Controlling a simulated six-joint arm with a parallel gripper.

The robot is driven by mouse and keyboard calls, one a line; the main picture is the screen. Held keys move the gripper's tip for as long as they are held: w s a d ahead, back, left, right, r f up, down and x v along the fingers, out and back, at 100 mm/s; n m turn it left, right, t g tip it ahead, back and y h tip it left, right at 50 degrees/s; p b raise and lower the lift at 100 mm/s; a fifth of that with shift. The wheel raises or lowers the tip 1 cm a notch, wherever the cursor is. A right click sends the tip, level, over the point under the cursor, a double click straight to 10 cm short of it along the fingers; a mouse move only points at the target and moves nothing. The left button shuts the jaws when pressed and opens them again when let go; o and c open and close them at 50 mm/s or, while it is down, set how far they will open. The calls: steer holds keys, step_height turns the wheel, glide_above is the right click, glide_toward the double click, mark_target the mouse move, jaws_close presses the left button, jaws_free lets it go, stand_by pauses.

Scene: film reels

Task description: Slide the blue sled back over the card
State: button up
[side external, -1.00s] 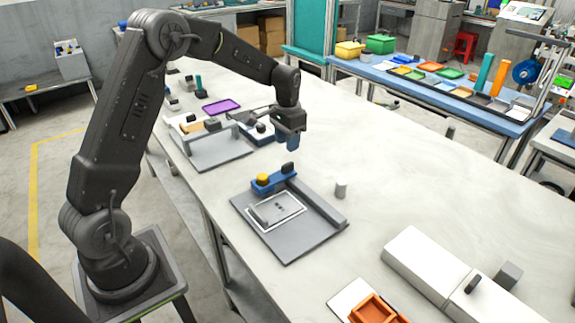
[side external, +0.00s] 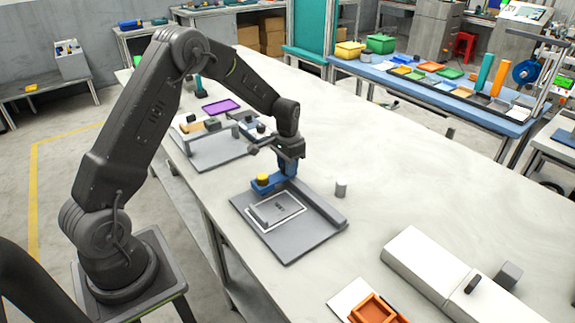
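The blue sled (side external: 258,187) with a yellow knob on top lies across the far end of a grey board, beyond the card. The card (side external: 282,206) is a grey rectangle with small dark marks, inside a white outline on the board (side external: 285,245). My gripper (side external: 289,174) points down at the sled's right end, where a dark upright post stood visible earlier. The fingers hide that post. I cannot tell whether they are closed on it or only around it.
A grey raised rail (side external: 318,204) runs along the board's right side. A small grey cylinder (side external: 341,188) stands to its right. White blocks (side external: 430,262) and an orange tray (side external: 372,308) lie nearer. The table between the cylinder and white blocks is clear.

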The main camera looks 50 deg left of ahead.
mark_target(331, 211)
jaws_close()
steer(key=d, duration=1.8)
steer(key=shift+d, duration=0.35)
steer(key=shift+c, duration=0.6)
jaws_free()
steer(key=o, duration=0.4)
